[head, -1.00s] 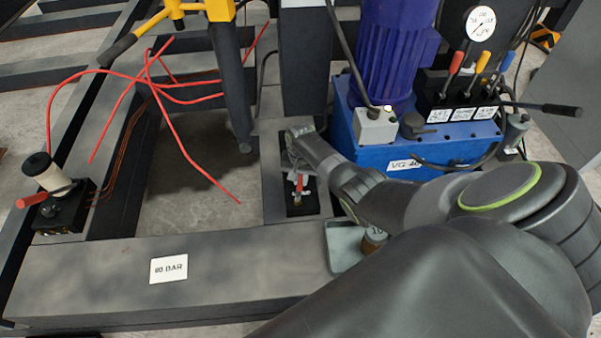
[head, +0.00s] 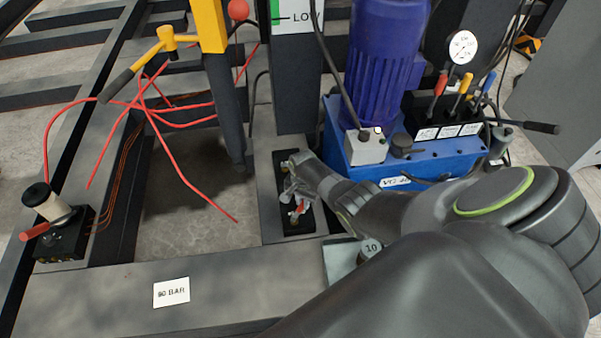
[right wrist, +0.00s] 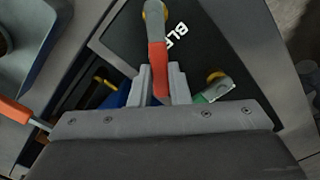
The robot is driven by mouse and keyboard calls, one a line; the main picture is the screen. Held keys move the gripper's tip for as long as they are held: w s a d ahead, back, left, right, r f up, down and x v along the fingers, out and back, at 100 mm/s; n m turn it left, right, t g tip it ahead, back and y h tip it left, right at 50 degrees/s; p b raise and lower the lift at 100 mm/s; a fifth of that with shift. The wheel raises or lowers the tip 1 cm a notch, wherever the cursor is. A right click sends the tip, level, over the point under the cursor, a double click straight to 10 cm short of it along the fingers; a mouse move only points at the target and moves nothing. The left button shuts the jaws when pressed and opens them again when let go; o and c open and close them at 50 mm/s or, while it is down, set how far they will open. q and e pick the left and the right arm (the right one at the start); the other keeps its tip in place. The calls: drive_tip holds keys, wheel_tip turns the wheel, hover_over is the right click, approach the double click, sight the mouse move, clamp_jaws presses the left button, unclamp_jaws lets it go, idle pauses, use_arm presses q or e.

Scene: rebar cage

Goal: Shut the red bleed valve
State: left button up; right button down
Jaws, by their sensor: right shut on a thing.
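The red bleed valve lever (right wrist: 158,55) stands over a black plate (right wrist: 205,45) with white lettering, partly cut off, in the right wrist view. Its outer end is round and grey. In the head view a bit of the red lever (head: 300,208) shows on the black plate (head: 294,226) beside the post. My right gripper (right wrist: 160,84) is shut on the lever, with one grey finger on each side of it. In the head view the right gripper (head: 291,188) hides part of the valve. My left gripper is not in view.
A blue pump unit (head: 420,165) with a purple motor (head: 385,65) and a gauge (head: 462,47) stands right of the post. A white 80 BAR card (head: 171,291) lies on the front beam. A black block (head: 65,238) with a red handle is at left.

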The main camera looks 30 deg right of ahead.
drive_tip(key=s+m+p, duration=0.1)
drive_tip(key=m, duration=0.1)
drive_tip(key=s+m+p, duration=0.1)
drive_tip(key=m, duration=0.1)
drive_tip(key=m+p, duration=0.1)
drive_tip(key=shift+s+d+r+m+p, duration=0.15)
drive_tip(key=shift+s+d+m+p, duration=0.2)
drive_tip(key=shift+s+m+p, duration=0.05)
drive_tip(key=shift+s+m, duration=0.15)
drive_tip(key=shift+m, duration=0.25)
drive_tip(key=shift+s+a+m+p, duration=0.15)
drive_tip(key=shift+s+m+p, duration=0.3)
drive_tip(key=shift+m, duration=0.35)
drive_tip(key=shift+s+a+m+p, duration=0.1)
drive_tip(key=shift+s+m+p, duration=0.15)
drive_tip(key=shift+m+p, duration=0.4)
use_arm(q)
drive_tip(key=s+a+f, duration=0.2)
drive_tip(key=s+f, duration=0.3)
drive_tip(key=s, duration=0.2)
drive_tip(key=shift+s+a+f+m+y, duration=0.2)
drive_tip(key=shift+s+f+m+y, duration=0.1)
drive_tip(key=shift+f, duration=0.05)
use_arm(e)
drive_tip(key=shift+m, duration=0.25)
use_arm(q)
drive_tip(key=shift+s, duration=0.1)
use_arm(e)
drive_tip(key=shift+s, duration=0.1)
